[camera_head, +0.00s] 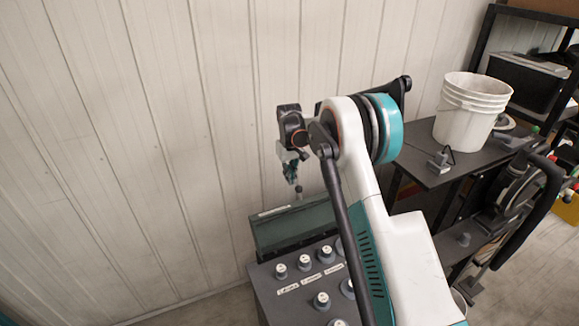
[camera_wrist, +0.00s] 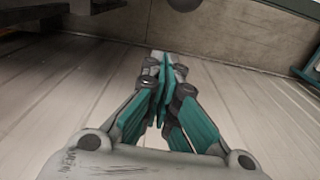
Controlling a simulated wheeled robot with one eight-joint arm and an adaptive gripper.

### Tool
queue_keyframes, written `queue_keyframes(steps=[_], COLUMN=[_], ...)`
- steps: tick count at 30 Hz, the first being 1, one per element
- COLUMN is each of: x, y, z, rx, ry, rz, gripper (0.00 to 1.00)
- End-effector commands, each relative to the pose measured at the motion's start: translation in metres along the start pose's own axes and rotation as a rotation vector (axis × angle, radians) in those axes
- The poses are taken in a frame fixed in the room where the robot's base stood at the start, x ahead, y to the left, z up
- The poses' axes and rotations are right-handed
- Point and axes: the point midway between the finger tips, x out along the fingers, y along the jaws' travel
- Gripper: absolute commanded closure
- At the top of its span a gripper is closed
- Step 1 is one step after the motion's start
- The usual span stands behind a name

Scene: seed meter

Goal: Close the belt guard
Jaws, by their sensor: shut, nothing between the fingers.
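My gripper (camera_head: 297,190) hangs from the end of my arm in front of the panelled wall, above a dark green raised panel (camera_head: 290,226). It is apart from the panel as far as I can tell. In the wrist view my gripper (camera_wrist: 166,80) is shut, its teal fingers together with nothing between them. The panel stands upright at the back of a grey box (camera_head: 285,298) with several labelled knobs. I cannot tell for sure which part is the belt guard. A black wheel assembly with a long curved black bar (camera_head: 530,225) stands at the right. My arm hides part of the box.
A white bucket (camera_head: 465,115) stands on a dark table (camera_head: 415,165) with a small grey clamp-like part (camera_head: 440,161). A black shelf rack (camera_head: 487,35) is behind it. The wall (camera_head: 130,130) is close behind my gripper. The area left of the box is clear.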

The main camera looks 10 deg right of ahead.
Motion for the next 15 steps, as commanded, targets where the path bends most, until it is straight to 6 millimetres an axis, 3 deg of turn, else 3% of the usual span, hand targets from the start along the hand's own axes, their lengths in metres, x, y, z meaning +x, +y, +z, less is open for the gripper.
queue_keyframes(steps=[7,15], x=[-0.013,-0.016], y=[0.000,0.000], z=[0.027,0.036], rx=[0.000,0.000], ry=[-0.001,0.000], rz=[0.000,0.000], gripper=[1.00,1.00])
